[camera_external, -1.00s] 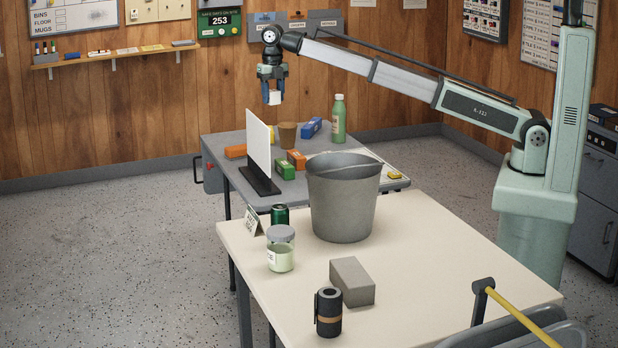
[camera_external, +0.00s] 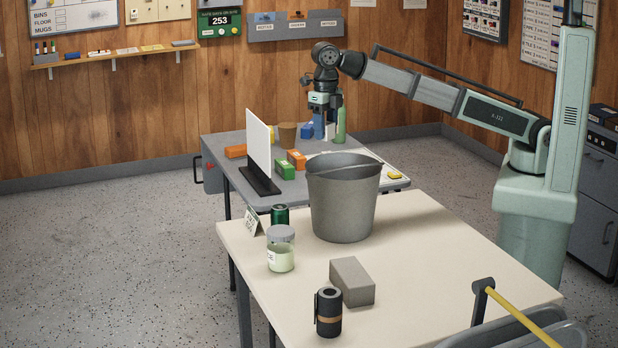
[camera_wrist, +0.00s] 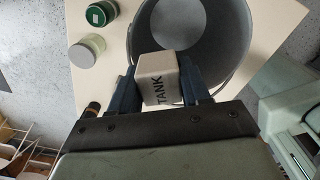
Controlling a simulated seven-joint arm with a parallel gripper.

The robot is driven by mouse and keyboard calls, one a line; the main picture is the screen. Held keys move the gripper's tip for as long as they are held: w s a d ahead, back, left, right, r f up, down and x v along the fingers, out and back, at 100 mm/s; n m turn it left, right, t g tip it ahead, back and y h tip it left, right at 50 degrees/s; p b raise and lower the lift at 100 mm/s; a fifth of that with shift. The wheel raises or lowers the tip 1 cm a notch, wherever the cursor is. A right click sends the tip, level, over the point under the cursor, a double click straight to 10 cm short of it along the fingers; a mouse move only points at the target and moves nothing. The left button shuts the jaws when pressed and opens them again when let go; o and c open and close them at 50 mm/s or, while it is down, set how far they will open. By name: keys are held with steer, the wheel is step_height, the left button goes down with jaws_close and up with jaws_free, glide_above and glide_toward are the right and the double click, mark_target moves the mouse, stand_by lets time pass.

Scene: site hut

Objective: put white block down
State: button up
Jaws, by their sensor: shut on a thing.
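The white block (camera_wrist: 155,68), marked "TANK", sits between the blue fingers of my gripper (camera_wrist: 160,82) in the wrist view. In the external view my gripper (camera_external: 328,130) points down, low over the grey table behind the bucket, shut on the white block (camera_external: 329,132). The block is partly hidden by the fingers there. I cannot tell whether it touches the table.
A green bottle (camera_external: 341,125) stands close behind my gripper, partly covered. A blue box (camera_external: 307,130), brown cup (camera_external: 287,135), orange box (camera_external: 296,159) and green box (camera_external: 285,169) are to the left. The large grey bucket (camera_external: 342,205) stands in front on the pale table.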

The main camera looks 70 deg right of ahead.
steer(key=s+a+n, duration=0.1)
steer(key=s+a, duration=0.4)
steer(key=s, duration=0.8)
steer(key=n, duration=0.2)
glide_above(405, 261)
step_height(405, 261, down, 18)
steer(key=shift+f, duration=5.5)
steer(key=shift+f, duration=0.1)
steer(key=o, duration=1.1)
step_height(405, 261, up, 12)
steer(key=shift+r, duration=0.15)
